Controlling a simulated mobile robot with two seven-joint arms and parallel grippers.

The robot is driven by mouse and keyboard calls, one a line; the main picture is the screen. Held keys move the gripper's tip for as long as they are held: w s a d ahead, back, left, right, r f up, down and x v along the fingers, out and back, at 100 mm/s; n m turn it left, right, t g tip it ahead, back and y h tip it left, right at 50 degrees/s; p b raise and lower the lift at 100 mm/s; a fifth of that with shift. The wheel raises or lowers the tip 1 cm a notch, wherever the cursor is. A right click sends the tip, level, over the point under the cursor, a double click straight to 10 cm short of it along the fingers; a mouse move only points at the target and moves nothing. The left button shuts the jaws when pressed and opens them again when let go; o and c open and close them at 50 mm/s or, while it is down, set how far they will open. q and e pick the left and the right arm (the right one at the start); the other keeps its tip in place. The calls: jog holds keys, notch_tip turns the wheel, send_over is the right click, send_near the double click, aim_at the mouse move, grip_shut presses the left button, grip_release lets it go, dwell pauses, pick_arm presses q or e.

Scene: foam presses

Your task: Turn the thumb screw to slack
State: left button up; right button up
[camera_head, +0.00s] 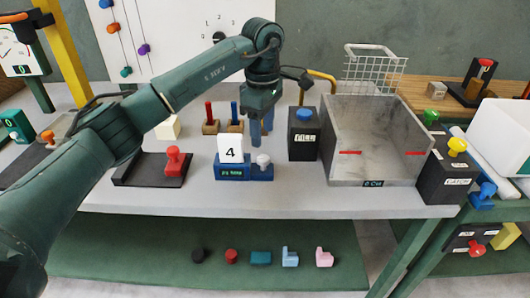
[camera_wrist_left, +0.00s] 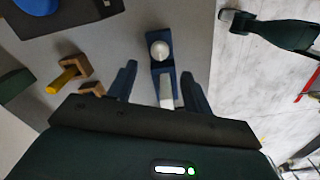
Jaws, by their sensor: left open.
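No part is marked as the thumb screw; a white round knob (camera_head: 263,160) on a small blue block is one candidate. It also shows in the left wrist view (camera_wrist_left: 159,50). The block joins a blue base (camera_head: 232,173) with a small display, which holds a white card (camera_head: 230,149) reading 4. My left gripper (camera_head: 261,128) points down, behind and above the knob in the head view. In the left wrist view its fingers (camera_wrist_left: 160,88) are apart, with the card's edge between them and the knob beyond. It holds nothing visible.
A red knob (camera_head: 173,160) stands on a dark plate to the left. A dark box with a blue knob (camera_head: 304,115) stands close right of the gripper, then a large grey bin (camera_head: 370,170). Red and blue pegs (camera_head: 234,112) stand behind. The table front is clear.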

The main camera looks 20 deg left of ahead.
aim_at(263, 158)
pick_arm(q)
notch_tip(263, 158, down, 7)
jog(key=shift+f, duration=0.2)
jog(key=shift+c, duration=0.3)
jog(key=c, duration=0.9)
